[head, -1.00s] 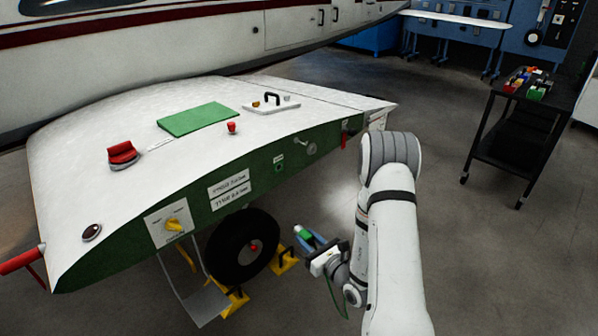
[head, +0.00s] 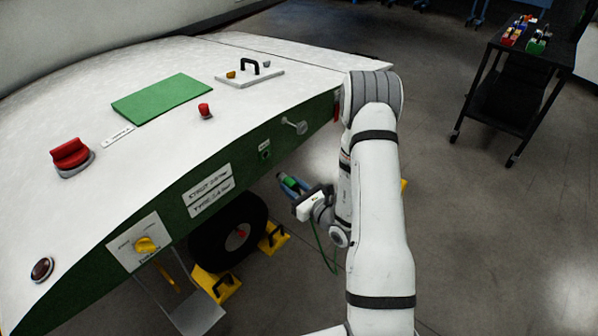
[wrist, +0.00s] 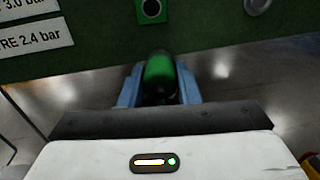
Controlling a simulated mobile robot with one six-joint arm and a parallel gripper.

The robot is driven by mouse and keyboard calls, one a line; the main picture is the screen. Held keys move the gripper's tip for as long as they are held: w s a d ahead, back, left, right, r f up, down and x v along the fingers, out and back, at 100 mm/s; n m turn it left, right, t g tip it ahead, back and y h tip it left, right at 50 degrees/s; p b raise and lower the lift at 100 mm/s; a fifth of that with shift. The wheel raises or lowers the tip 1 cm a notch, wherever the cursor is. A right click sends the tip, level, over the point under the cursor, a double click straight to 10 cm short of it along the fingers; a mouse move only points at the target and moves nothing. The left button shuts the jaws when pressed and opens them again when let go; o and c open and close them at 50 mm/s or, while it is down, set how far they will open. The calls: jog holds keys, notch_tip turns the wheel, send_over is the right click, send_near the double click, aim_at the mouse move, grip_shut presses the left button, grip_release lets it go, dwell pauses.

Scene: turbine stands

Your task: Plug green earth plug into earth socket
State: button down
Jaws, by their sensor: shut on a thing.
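The green earth plug (head: 290,183) is held between the blue fingers of my gripper (head: 288,181), below and in front of the wing's green edge. In the wrist view the plug (wrist: 159,72) sits between the two fingers (wrist: 160,90), pointing ahead. The earth socket (head: 264,150) is a small dark hole with a green ring on the green edge panel. In the wrist view the socket (wrist: 151,9) is at the top, slightly left of the plug and apart from it. A green cable (head: 322,250) hangs from the gripper.
A metal knob (head: 295,126) sticks out right of the socket. White pressure labels (head: 208,191) are to its left. A wheel (head: 228,232) with yellow chocks (head: 216,285) stands below. A black cart (head: 508,95) is at far right, with open floor before it.

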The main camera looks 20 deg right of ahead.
aim_at(285, 176)
jog(key=shift+w+d+r+b, duration=0.15)
jog(key=shift+w+r+b, duration=0.15)
jog(key=shift+b, duration=0.8)
jog(key=r+b, duration=0.1)
jog(key=r+y+b, duration=0.1)
jog(key=b, duration=0.1)
jog(key=d+r+n+b, duration=0.1)
jog(key=b, duration=0.1)
jog(key=shift+s+r+g+y, duration=0.3)
jog(key=shift+r+g+y, duration=0.05)
jog(key=shift+g+y, duration=0.05)
jog(key=shift+w+a+r, duration=0.25)
jog(key=shift+a+r, duration=0.05)
jog(key=shift+r, duration=0.25)
jog(key=shift+b+x, duration=0.35)
jog(key=shift+x, duration=1.5)
jog(key=shift+b+x, duration=0.75)
jog(key=shift+x, duration=0.05)
jog(key=shift+a+f, duration=0.1)
jog(key=shift+a, duration=0.05)
jog(key=shift+w, duration=0.1)
